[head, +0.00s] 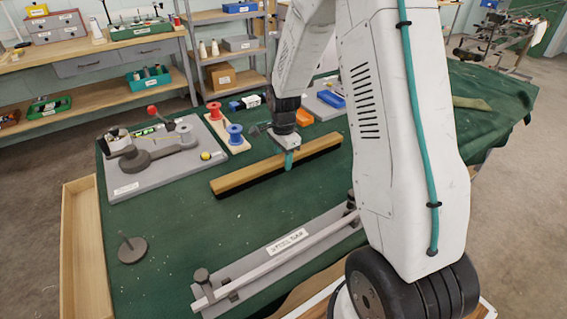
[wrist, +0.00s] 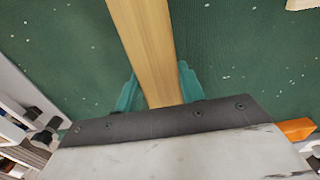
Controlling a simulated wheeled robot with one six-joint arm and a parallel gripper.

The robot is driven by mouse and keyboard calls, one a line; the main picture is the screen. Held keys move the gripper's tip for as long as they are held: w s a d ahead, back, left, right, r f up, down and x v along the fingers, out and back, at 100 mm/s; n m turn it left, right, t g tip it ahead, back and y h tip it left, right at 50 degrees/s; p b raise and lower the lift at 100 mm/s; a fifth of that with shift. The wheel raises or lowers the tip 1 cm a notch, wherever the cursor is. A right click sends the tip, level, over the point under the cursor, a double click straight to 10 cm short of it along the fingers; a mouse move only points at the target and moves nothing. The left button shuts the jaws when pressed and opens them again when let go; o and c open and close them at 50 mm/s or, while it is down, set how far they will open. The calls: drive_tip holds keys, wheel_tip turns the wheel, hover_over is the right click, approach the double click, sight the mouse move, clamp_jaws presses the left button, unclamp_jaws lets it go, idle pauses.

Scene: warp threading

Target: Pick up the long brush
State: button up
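The long brush (head: 250,178) has a pale wooden back and dark bristles. It lies aslant on the green-covered table in the head view. My gripper (head: 289,160) is over the brush, right of its middle, pointing down. In the wrist view, the wooden back of the brush (wrist: 145,40) runs between the two teal fingers of my gripper (wrist: 158,88). One finger is on each side, close to the wood, with a slight gap seen at the left one. Whether the fingertips touch it is hard to tell. The bristles are hidden in the wrist view.
A grey labelled bar fixture (head: 285,245) lies in front of the brush. A grey board with a clamp-like device (head: 155,160) and a stand with red and blue spools (head: 235,135) are behind it. A round weight (head: 132,249) stands at left.

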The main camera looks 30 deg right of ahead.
sight(283, 156)
drive_tip(key=shift+c, duration=0.6)
drive_tip(key=shift+r, duration=0.1)
drive_tip(key=shift+r, duration=0.6)
wheel_tip(283, 156, up, 2)
drive_tip(key=shift+r, duration=0.1)
drive_tip(key=s+a, duration=0.1)
drive_tip(key=s, duration=0.4)
drive_tip(key=s+a+r, duration=0.1)
drive_tip(key=s, duration=0.4)
drive_tip(key=s+a, duration=0.1)
drive_tip(key=s, duration=0.4)
drive_tip(key=shift+s+a+r, duration=0.1)
drive_tip(key=shift+s+r, duration=0.1)
drive_tip(key=shift+s, duration=0.15)
